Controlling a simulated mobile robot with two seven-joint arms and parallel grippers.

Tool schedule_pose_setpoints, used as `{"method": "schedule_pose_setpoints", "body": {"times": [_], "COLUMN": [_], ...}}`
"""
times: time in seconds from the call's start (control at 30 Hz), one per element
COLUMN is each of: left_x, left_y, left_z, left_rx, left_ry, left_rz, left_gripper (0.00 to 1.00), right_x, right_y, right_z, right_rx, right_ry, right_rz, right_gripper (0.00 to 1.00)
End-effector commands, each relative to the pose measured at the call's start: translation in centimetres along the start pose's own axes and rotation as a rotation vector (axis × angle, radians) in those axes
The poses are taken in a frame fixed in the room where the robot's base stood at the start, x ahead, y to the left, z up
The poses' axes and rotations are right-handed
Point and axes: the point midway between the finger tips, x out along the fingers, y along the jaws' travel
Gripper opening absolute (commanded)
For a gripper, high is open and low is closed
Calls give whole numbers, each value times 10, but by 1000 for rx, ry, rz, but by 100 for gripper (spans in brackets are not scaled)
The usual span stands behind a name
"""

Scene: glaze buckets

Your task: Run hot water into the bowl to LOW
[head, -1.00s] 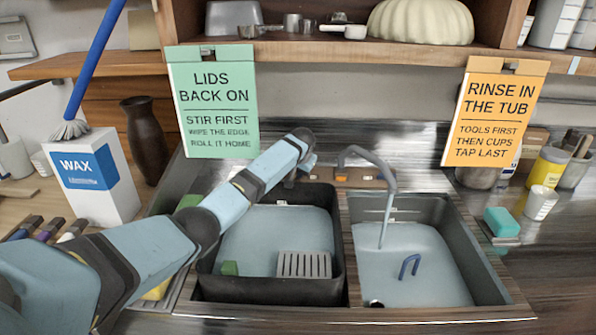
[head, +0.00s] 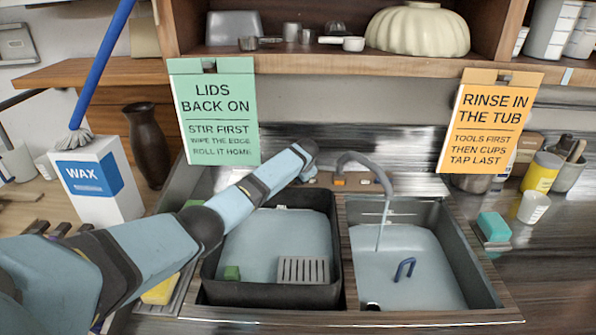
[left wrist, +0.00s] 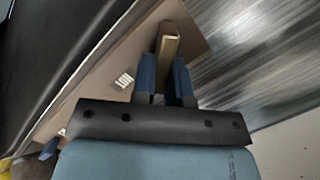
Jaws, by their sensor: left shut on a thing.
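My left gripper (left wrist: 167,85) is shut on a tan lever (left wrist: 170,42) in the left wrist view. In the head view this gripper (head: 308,172) is behind the sink, left of the tap spout, and my arm hides much of it. The grey tap (head: 372,166) arches over the right-hand sink bowl (head: 462,250). A thin stream (head: 379,235) falls from the spout into it. Pale water (head: 400,285) lies in the bowl, with a blue arched handle (head: 404,268) standing out of it. I cannot read any level mark. My right gripper is not in view.
A black tub (head: 270,293) fills the left sink, holding pale liquid, a grey slotted block (head: 303,269) and a green block (head: 232,272). Two hanging signs (head: 215,110) (head: 488,120) flank the tap. A wax box (head: 97,180) stands left; a teal sponge (head: 494,226) lies right.

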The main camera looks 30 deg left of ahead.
Motion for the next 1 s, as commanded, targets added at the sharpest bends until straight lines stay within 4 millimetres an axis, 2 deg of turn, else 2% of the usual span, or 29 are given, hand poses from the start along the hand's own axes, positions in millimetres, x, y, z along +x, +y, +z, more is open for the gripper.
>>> {"method": "schedule_pose_setpoints", "body": {"times": [0.3, 0.8, 0.83, 0.9, 0.93, 1.0], "left_x": [-1, 0, 0, 0, 0, 0], "left_y": [1, 2, 2, 2, 2, 2], "left_z": [0, 0, 0, 0, 0, 0], "left_rx": [124, 146, 146, 146, 146, 146], "left_ry": [0, 1, 1, 1, 1, 1], "left_rz": [-23, -28, -28, -28, -28, -28], "left_gripper": [0, 0, 18, 34, 39, 39], "right_x": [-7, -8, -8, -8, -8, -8], "right_y": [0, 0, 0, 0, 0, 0], "right_z": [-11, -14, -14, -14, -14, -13], "right_rx": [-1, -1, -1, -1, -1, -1], "right_ry": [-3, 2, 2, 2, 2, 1], "right_rz": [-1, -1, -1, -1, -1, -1], "right_gripper": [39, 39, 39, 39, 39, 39]}}
